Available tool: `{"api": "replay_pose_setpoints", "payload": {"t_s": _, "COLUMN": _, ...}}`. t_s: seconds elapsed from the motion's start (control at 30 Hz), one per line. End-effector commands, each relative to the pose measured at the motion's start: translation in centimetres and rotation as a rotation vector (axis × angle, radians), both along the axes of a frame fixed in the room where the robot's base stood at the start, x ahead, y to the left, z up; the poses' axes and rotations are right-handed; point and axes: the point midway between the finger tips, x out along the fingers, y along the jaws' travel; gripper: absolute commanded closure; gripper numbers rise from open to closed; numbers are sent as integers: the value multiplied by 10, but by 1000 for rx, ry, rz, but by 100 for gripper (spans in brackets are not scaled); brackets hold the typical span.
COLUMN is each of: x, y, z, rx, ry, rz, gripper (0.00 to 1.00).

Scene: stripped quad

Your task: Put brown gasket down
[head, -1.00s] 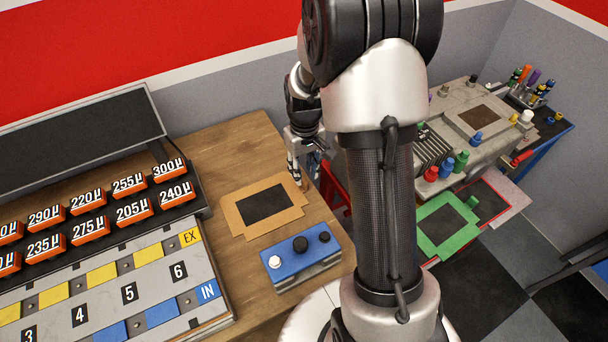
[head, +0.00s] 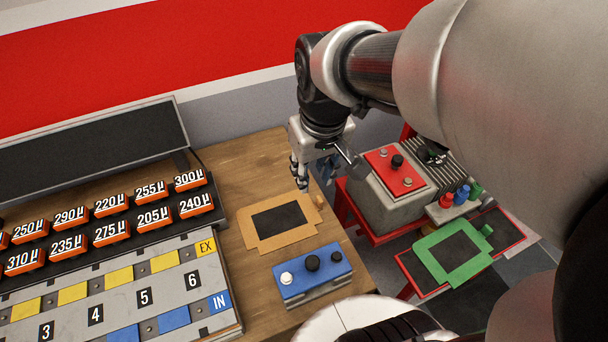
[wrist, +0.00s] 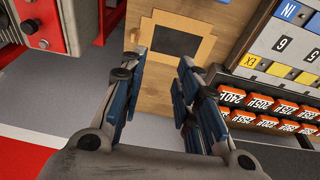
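The brown gasket (head: 248,234), a tan rectangular frame with a dark opening, lies on the wooden table behind the blue block. A small tan knob (head: 319,200) shows at its far right corner. In the wrist view, the gasket (wrist: 208,48) lies ahead, beyond the fingertips. My gripper (head: 314,177) hangs above the table's far right part, close to the gasket's far right corner and apparently clear of it. In the wrist view, the fingers of my gripper (wrist: 162,65) stand apart with bare wood between them; nothing is held.
On the wooden table (head: 243,168), a blue block (head: 313,276) with knobs stands in front of the gasket. A rack of orange number tags (head: 110,207) is left. A red-topped grey machine (head: 395,170) and a green gasket (head: 425,254) are right, beyond a gap.

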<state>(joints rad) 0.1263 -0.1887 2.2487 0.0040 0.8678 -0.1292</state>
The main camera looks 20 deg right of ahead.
Motion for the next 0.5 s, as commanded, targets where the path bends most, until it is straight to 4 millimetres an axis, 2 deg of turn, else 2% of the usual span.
{"api": "replay_pose_setpoints", "payload": {"t_s": 0.03, "x": -17, "y": 8, "z": 12, "rx": -1, "ry": -36, "rz": 4, "gripper": 70}}
{"api": "replay_pose_setpoints", "payload": {"t_s": 0.1, "x": -40, "y": 17, "z": 21, "rx": 1, "ry": -71, "rz": 4, "gripper": 70}}
{"api": "replay_pose_setpoints", "payload": {"t_s": 0.3, "x": -92, "y": 34, "z": 30, "rx": 12, "ry": -155, "rz": 4, "gripper": 70}}
{"api": "replay_pose_setpoints", "payload": {"t_s": 0.5, "x": -114, "y": 39, "z": 28, "rx": 20, "ry": -193, "rz": 3, "gripper": 70}}
